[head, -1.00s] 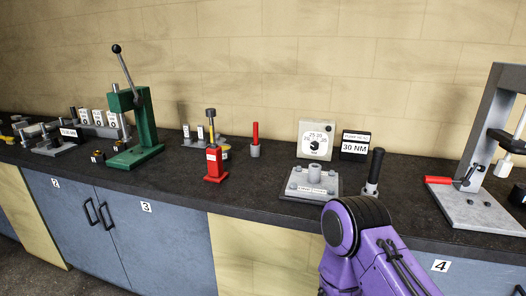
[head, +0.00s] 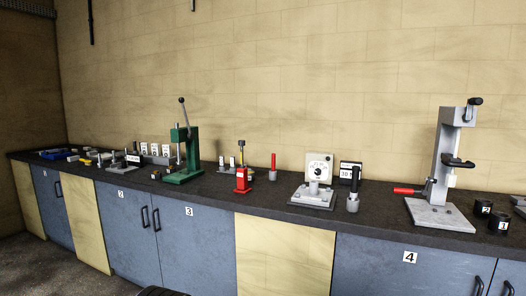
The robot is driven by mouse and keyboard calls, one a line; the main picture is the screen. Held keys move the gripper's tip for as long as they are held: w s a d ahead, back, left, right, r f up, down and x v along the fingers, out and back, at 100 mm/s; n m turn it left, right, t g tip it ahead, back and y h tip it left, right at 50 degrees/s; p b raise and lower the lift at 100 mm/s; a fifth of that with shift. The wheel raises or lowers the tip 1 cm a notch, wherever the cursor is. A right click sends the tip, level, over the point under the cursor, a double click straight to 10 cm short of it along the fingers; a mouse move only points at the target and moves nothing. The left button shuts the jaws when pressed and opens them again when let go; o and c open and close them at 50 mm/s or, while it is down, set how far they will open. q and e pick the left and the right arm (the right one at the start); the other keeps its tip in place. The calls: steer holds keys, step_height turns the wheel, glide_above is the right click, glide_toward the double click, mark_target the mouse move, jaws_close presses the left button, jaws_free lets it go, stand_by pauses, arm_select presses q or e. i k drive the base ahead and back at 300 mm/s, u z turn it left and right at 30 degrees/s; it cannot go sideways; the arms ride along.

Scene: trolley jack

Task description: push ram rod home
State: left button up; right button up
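I cannot tell for certain which part is the ram rod. A small red block (head: 242,182) stands upright on the bench, with a thin grey-and-yellow rod (head: 242,152) rising above or just behind it. To its right a red-topped rod (head: 273,161) stands in a small grey holder (head: 272,175). Further right a black-handled piece with a grey lower end (head: 353,192) stands upright at the bench front. Neither of my grippers is in view, and nothing touches these parts.
A green lever press (head: 192,150) stands left of the red block. A grey plate with a boss (head: 314,196) and a white dial (head: 319,167) stand right. A tall grey press frame (head: 447,160) with a red handle and black cups (head: 483,208) are further right.

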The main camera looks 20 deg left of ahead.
mark_target(242, 143)
steer(key=u, duration=0.65)
steer(key=i, duration=0.55)
steer(key=u, duration=0.85)
steer(key=i, duration=0.9)
steer(key=z, duration=0.15)
